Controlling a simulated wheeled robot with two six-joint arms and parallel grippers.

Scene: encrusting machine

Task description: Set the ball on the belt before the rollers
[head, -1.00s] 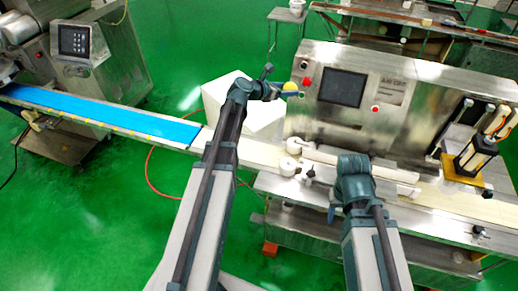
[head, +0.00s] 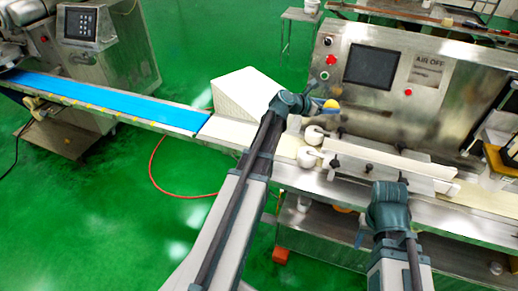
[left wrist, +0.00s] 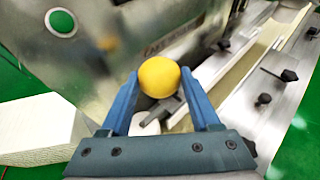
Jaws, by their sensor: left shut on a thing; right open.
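A yellow ball (head: 332,104) is held between the fingertips of my left gripper (head: 322,104), in front of the machine's steel panel. In the left wrist view the ball (left wrist: 159,77) sits between the two blue fingers of the left gripper (left wrist: 160,90). Two white rollers (head: 307,157) stand at the entry of the guide rails, below the ball in the head view. The pale belt (head: 233,132) runs from the left toward them. The ball appears raised above the belt; its exact height is unclear. My right gripper (head: 361,233) is open and empty, low in front of the machine.
A blue conveyor (head: 110,100) leads in from the left. A white block (head: 245,92) stands behind the belt. The steel panel (head: 375,68) with screen and buttons rises close behind the ball. White guide rails (head: 390,160) lie right of the rollers.

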